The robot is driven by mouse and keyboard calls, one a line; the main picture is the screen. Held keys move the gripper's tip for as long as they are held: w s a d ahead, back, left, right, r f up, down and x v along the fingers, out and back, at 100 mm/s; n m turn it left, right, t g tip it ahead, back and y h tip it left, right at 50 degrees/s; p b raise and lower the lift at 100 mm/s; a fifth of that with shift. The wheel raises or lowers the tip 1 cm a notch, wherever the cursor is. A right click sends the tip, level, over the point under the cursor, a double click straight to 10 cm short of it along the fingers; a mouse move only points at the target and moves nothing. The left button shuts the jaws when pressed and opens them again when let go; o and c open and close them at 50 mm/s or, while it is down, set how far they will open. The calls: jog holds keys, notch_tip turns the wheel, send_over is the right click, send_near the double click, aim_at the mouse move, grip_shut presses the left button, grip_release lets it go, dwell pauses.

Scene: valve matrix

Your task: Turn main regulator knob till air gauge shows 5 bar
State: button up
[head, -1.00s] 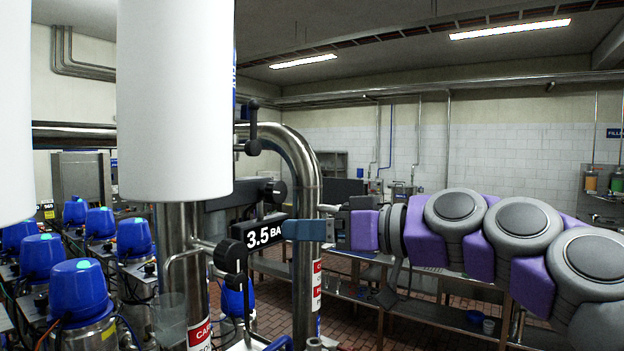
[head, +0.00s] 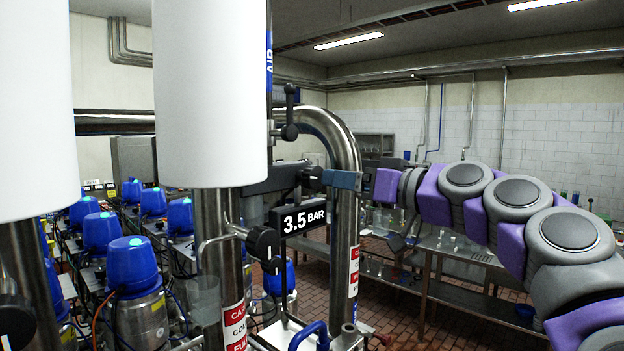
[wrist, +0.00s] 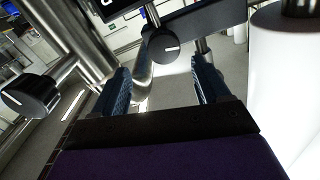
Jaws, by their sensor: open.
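A black display reading 3.5 BAR (head: 304,218) hangs among the pipes in the head view. A black knob (head: 312,178) sits above it, just left of my gripper (head: 336,180). Two more black knobs (head: 263,243) are lower left of the display. In the wrist view, my gripper (wrist: 160,68) is open and empty, its dark blue fingers apart. A round black knob with a white mark (wrist: 163,45) shows ahead between the fingertips, not gripped. Another marked knob (wrist: 30,95) is at the left. I cannot tell which knob is the main regulator.
White cylinders (head: 210,90) hang close in front at the left. A steel bent pipe (head: 345,150) stands around the gripper's tip. Blue-capped valves (head: 130,265) fill the lower left. A steel table (head: 465,295) stands behind my arm.

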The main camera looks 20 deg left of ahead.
aim_at(319, 177)
jog(key=x, duration=0.5)
jog(key=s+x, duration=0.1)
jog(key=x, duration=0.2)
jog(key=shift+a+f+p, duration=0.25)
jog(key=shift+a+p, duration=0.05)
jog(key=shift+a, duration=0.4)
jog(key=shift+w+d+r, duration=0.1)
jog(key=shift+w+d, duration=0.1)
jog(key=shift+d, duration=0.35)
jog(key=shift+w+d+r, duration=0.15)
jog(key=shift+w+d, duration=0.05)
jog(key=shift+d, duration=0.4)
jog(key=shift+s+a, duration=0.15)
jog(key=shift+s, duration=0.05)
jog(key=shift+a+f, duration=0.15)
jog(key=shift+a, duration=0.7)
jog(key=shift+c, duration=1.2)
jog(key=shift+a, duration=0.1)
jog(key=shift+c, duration=0.7)
jog(key=shift+w+d, duration=0.15)
jog(key=shift+d, duration=0.2)
jog(key=c, duration=0.7)
jog(key=shift+o, duration=0.2)
